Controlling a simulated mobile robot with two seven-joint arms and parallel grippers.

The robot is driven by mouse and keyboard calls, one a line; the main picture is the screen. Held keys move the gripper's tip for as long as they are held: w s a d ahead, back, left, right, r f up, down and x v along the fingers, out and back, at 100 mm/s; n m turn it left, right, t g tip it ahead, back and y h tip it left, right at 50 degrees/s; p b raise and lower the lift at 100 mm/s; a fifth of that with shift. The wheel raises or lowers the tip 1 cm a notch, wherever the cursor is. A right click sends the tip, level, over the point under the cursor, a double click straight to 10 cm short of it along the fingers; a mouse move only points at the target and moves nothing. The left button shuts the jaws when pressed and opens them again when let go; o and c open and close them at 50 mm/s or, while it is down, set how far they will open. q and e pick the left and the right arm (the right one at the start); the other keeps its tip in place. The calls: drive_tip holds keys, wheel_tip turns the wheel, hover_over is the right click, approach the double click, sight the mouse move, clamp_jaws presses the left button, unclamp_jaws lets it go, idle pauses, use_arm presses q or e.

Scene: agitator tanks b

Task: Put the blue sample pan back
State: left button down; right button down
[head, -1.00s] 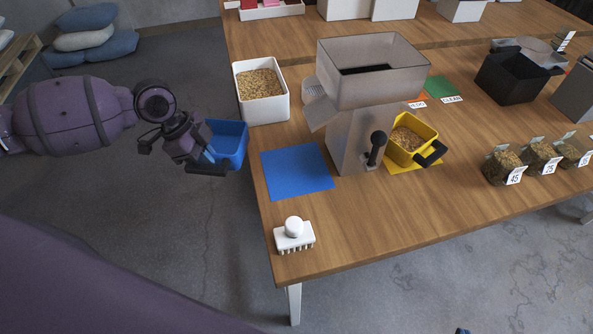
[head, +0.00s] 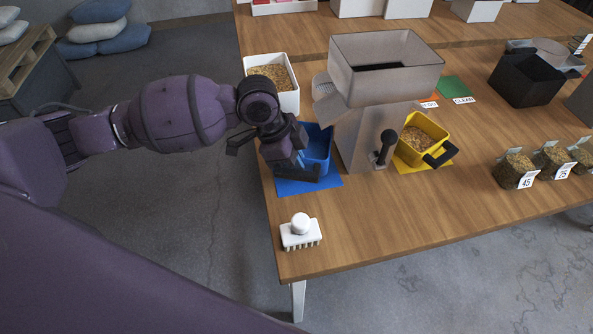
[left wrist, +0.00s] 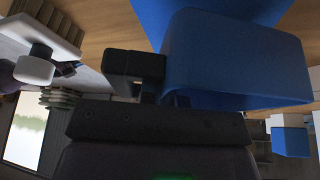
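The blue sample pan (head: 319,146) is over the blue mat (head: 308,187) at the table's left end. My left gripper (head: 285,160) is shut on its handle side, and the handle is mostly hidden by the fingers. In the left wrist view the pan (left wrist: 235,60) fills the upper right beside a dark finger of the gripper (left wrist: 145,85), with the blue mat (left wrist: 215,10) behind it. I cannot tell whether the pan touches the mat. My right gripper is not in view.
The grey machine (head: 380,75) with its black lever (head: 386,146) stands close right of the pan. A white grain bin (head: 287,98) is behind it. A white-knobbed brush (head: 301,232) lies in front. A yellow pan (head: 426,124) with grain sits right of the machine.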

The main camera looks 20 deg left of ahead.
use_arm(q)
drive_tip(key=shift+d, duration=0.2)
wheel_tip(320, 180, down, 3)
drive_tip(key=shift+f+b, duration=0.2)
drive_tip(key=shift+b, duration=0.1)
drive_tip(key=shift+f, duration=0.1)
drive_tip(key=c, duration=1.3)
unclamp_jaws()
drive_tip(key=shift+c, duration=0.2)
